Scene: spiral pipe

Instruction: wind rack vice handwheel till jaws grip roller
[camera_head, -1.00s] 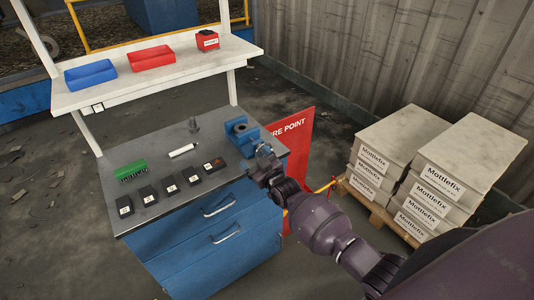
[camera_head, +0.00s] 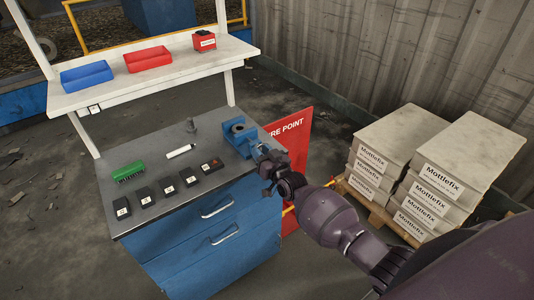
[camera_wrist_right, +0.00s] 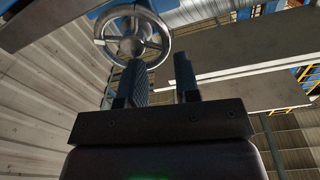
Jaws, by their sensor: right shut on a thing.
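The blue vice (camera_head: 236,142) stands at the right back part of the bench top in the head view. A grey round piece (camera_head: 238,128), which looks like the roller, sits between its jaws; any gap to the jaws is too small to tell. The spoked metal handwheel (camera_wrist_right: 132,15) shows at the top of the right wrist view. My right gripper (camera_head: 262,158) is at the vice's near right side, shut on the handwheel's rim. Its fingers (camera_wrist_right: 160,75) in the wrist view reach the wheel's lower right edge, one overlapping the rim. My left gripper is not in view.
A shelf (camera_head: 120,88) stands above. A red sign (camera_head: 290,145) and stacked boxes (camera_head: 440,165) are to the right.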

